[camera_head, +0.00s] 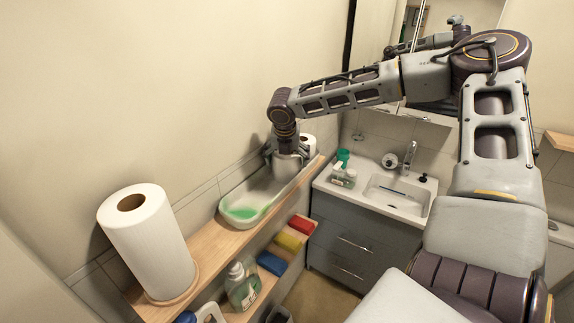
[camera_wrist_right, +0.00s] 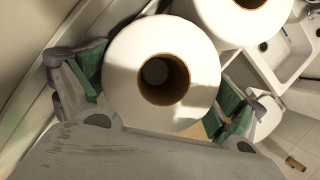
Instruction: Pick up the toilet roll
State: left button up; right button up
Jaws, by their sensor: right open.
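A white toilet roll (camera_wrist_right: 128,70) stands end-on in the right wrist view, its cardboard core facing the camera. My right gripper (camera_wrist_right: 162,92) is open around it, with a green-padded finger on each side. Whether the pads touch the roll I cannot tell. In the head view my right gripper (camera_head: 286,152) points down over this roll (camera_head: 286,168), which stands at the far end of the shelf tray and is partly hidden by the gripper. A second white roll (camera_wrist_right: 228,22) stands just beyond it; it also shows in the head view (camera_head: 309,142). My left gripper is out of view.
The long white tray (camera_head: 222,207) holds something green at its near end and lies on a wooden shelf (camera_head: 212,245) along the wall. A tall paper towel roll (camera_head: 150,240) stands at the near left. A lower shelf holds a bottle (camera_head: 243,286) and coloured blocks. A sink (camera_head: 398,193) is right.

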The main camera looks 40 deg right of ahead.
jog(key=shift+c, duration=0.3)
jog(key=c, duration=0.6)
jog(key=shift+r, duration=0.2)
